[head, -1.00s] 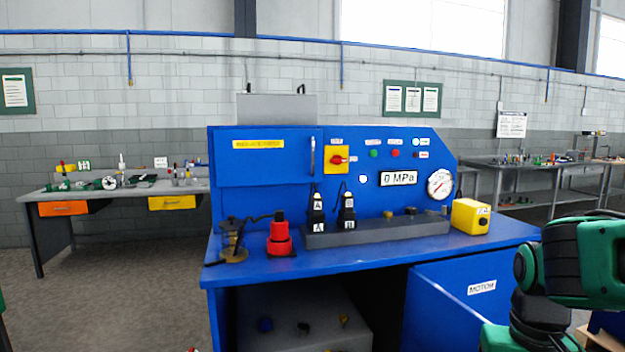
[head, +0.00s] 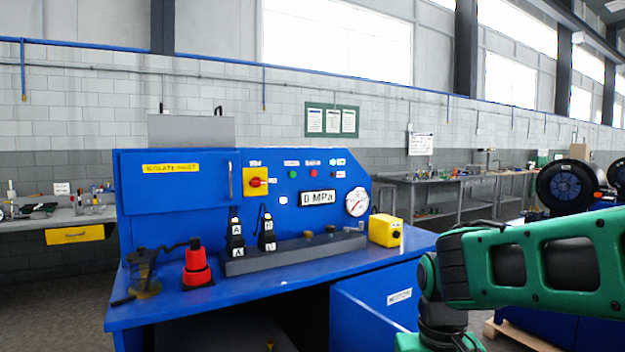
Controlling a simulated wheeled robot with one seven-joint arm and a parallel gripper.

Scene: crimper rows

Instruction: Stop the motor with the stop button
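The blue test bench (head: 160,225) stands ahead with an upright control panel. On the panel are a small green button (head: 292,174) and a small red button (head: 313,174), side by side under small labels too small to read. A red rotary switch on a yellow plate (head: 255,182) is to their left. A display reading 0 MPa (head: 317,198) and a round gauge (head: 357,202) sit below and right. My green arm shows at the lower right, apart from the panel. My gripper is not visible.
On the bench top are a red conical device (head: 197,266), a grey block (head: 290,257) with black labelled parts, and a yellow box (head: 385,230). A lower blue door (head: 370,305) stands open. Grey tables (head: 440,182) and black reels (head: 565,186) are at right.

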